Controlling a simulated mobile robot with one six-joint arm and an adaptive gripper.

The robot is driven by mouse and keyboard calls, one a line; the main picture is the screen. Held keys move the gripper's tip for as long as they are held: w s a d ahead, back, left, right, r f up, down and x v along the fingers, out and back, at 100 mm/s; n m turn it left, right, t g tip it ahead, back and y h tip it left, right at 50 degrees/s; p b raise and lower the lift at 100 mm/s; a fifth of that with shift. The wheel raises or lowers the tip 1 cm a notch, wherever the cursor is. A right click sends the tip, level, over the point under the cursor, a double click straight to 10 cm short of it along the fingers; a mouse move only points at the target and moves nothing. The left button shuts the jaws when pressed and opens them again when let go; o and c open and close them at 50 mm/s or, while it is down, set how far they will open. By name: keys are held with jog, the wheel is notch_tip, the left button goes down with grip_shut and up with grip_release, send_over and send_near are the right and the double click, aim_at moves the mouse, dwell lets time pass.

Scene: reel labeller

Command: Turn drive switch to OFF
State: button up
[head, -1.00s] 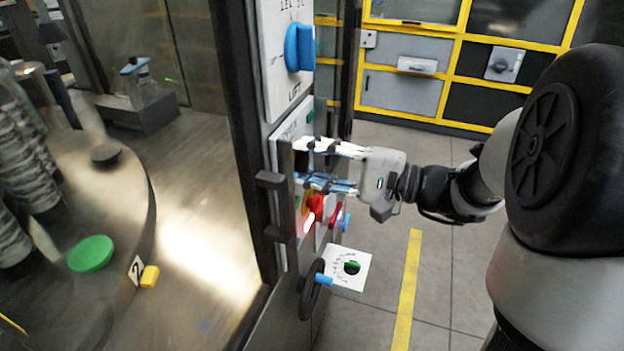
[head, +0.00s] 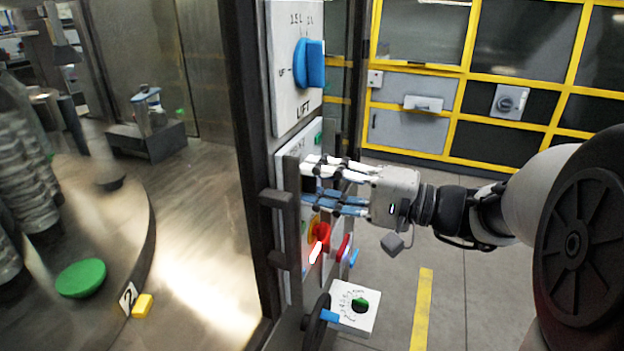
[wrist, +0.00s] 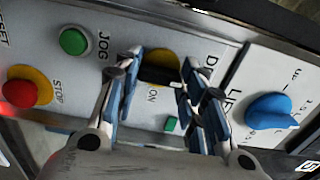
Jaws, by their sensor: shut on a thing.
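The drive switch (wrist: 160,74) is a black bar knob on a yellow round plate in the wrist view. "ON" is printed beside it, and a label starting with "D" is partly covered by a finger. My gripper (wrist: 161,80) has its fingers on either side of the knob and is shut on it. In the head view my gripper (head: 311,184) reaches in from the right to the upright control panel (head: 291,160), and its fingers hide the knob. I cannot read the knob's exact angle.
The blue LIFT knob (head: 310,63) is on the panel above. Below my gripper are a red button (head: 319,233) and a small box with a green knob (head: 360,303). The wrist view shows green JOG (wrist: 74,41) and red STOP (wrist: 20,93) buttons. A dark handle (head: 276,199) stands close left.

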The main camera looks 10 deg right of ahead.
jog(key=o, duration=0.8)
jog(key=shift+c, duration=0.2)
jog(key=v, duration=1.2)
jog(key=shift+a, duration=0.1)
